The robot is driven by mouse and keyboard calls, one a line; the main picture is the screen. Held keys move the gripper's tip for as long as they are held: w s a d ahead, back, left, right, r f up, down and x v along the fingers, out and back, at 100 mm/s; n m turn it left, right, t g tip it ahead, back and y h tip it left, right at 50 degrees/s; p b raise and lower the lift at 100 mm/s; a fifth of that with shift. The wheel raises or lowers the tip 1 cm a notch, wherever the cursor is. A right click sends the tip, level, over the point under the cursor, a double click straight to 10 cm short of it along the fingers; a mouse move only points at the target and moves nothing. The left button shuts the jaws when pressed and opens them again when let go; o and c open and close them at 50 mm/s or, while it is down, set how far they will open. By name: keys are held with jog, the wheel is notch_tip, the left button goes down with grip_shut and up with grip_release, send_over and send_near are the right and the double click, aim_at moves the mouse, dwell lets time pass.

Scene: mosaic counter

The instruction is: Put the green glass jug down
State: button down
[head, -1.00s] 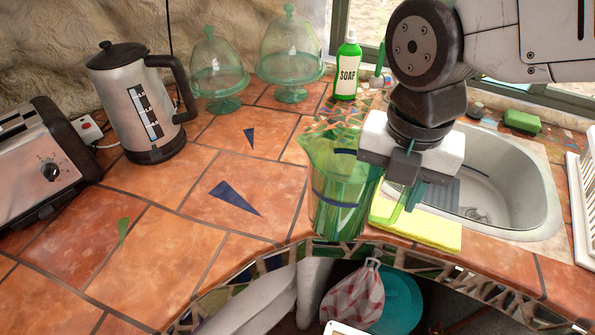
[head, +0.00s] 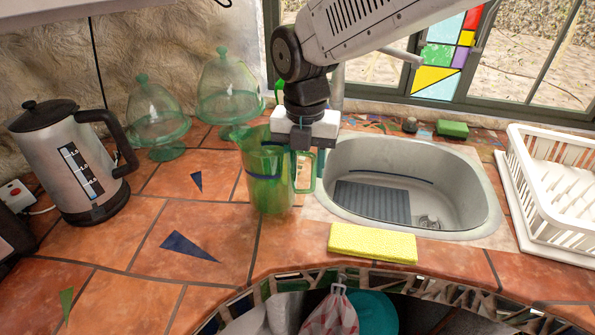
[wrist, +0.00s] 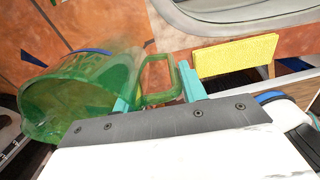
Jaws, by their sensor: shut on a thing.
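The green glass jug (head: 267,187) stands upright in the head view, over the tiles just left of the sink. I cannot tell whether its base touches the counter. My gripper (head: 308,168) is on the jug's right side, at its handle. In the wrist view the jug (wrist: 75,105) lies left of my gripper (wrist: 160,90). The jug's handle passes between the two teal fingers, which are shut on it.
The sink (head: 450,195) is right of the jug, with a yellow sponge (head: 372,243) on its front edge. A kettle (head: 75,165) and glass domes (head: 155,115) stand left and behind. A dish rack (head: 560,190) is far right. Tiles left of the jug are clear.

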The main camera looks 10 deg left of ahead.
jog(key=shift+f, duration=1.4)
jog(key=c, duration=0.8)
grip_release()
notch_tip(320, 180, up, 12)
jog(key=shift+s+a+r, duration=0.1)
jog(key=shift+a+r, duration=0.05)
